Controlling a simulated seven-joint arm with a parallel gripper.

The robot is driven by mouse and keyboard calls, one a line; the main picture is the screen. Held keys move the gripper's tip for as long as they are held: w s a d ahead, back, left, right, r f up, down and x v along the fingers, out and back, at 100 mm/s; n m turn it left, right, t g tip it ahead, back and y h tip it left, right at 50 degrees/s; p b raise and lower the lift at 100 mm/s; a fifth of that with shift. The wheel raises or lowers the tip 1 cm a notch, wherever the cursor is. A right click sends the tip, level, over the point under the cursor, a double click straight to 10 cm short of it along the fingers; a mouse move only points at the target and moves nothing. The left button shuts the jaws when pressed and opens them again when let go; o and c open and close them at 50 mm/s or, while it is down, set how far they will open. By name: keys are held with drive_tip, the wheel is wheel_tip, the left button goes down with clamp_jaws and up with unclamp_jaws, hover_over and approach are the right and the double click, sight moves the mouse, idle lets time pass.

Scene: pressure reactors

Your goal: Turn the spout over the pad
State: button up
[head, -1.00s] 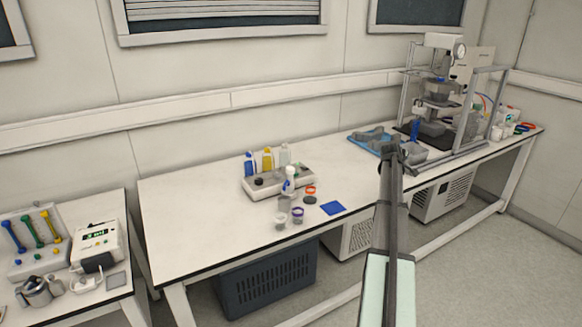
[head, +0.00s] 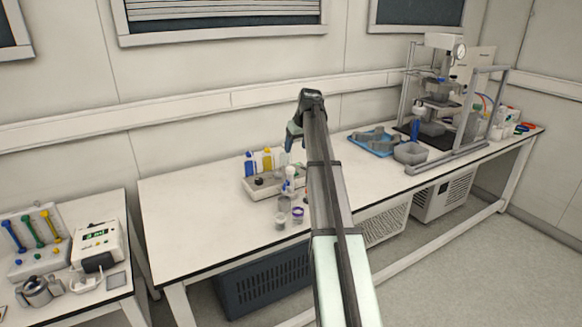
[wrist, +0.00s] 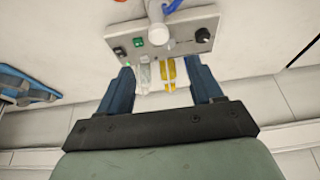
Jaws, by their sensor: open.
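The white and blue dispenser bottle (head: 289,181) stands at the front of the grey stirrer-like unit (head: 262,187). In the wrist view its round white top (wrist: 158,33) shows with a blue part (wrist: 172,6), seemingly the spout; which way it points in the head view is too small to tell. The blue pad seen earlier on the bench is now hidden behind my arm. My gripper (head: 293,135) is in the air above the bench, over the back of the unit. In the wrist view its blue fingers (wrist: 162,85) are apart, with nothing held.
Blue and yellow bottles (head: 267,158) stand behind the unit, close below my gripper. Small jars (head: 297,212) sit in front of it. A blue tray (head: 372,143) and the reactor frame (head: 440,95) stand to the right.

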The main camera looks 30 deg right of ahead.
sight(290, 168)
drive_tip(key=x, duration=1.2)
clamp_jaws()
idle(0.4)
